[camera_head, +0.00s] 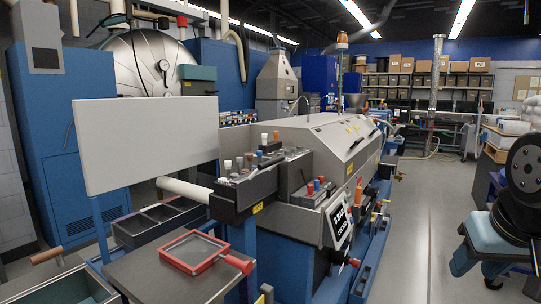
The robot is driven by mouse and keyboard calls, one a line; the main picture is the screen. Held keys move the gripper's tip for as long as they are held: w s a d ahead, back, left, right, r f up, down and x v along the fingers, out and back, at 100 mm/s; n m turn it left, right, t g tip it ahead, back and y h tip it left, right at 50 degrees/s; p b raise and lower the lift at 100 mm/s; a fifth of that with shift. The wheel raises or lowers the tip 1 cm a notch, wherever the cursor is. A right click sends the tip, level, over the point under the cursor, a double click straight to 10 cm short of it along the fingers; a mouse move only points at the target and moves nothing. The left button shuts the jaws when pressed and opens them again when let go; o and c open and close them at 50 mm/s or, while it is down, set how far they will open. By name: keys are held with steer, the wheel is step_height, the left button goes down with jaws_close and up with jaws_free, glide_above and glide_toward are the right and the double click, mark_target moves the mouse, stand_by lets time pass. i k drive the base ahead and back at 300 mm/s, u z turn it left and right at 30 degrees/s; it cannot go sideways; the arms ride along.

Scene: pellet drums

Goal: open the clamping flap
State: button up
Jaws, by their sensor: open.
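A red-framed flap (192,252) with a grey panel lies flat, seemingly shut, at lower left; I take it as the clamping flap. Its red handle (238,262) sticks out to the right. It rests on a grey-brown bench top (155,280). Its hinge and any catch cannot be made out.
A blank white panel (150,142) rises behind the flap. Open dark trays (165,215) lie beside it. The grey floor (425,215) is clear right of the machine.

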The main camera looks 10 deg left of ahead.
mark_target(252, 187)
steer(key=u, duration=0.15)
steer(key=i, duration=1.2)
steer(key=u, duration=0.15)
